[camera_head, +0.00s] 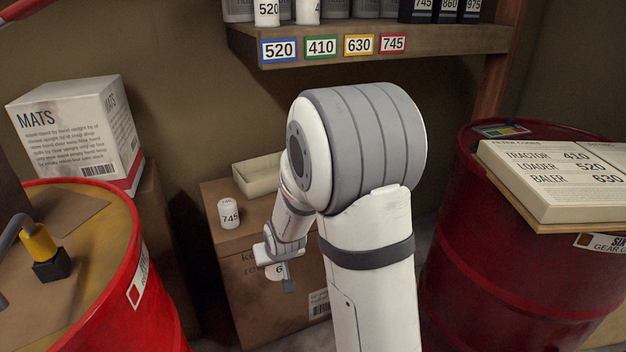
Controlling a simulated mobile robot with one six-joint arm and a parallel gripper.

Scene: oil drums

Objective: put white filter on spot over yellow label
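My gripper (277,270) is low in front of the cardboard box, mostly seen from behind my arm. It appears shut on a white filter (275,272), of which only a small part with a "6" shows; the rest is hidden by the fingers. Another white filter marked 745 (229,214) stands upright on the cardboard box (212,192), left of my gripper. The yellow label 630 (359,45) is on the front edge of the shelf (440,40), well above my gripper. The front of the shelf over this label looks bare.
White filters stand over the blue label (279,50) and the green label (321,47); the red label (392,43) is to the right. Red drums stand left (150,300) and right (460,250). A shallow tray (258,176) lies on the box.

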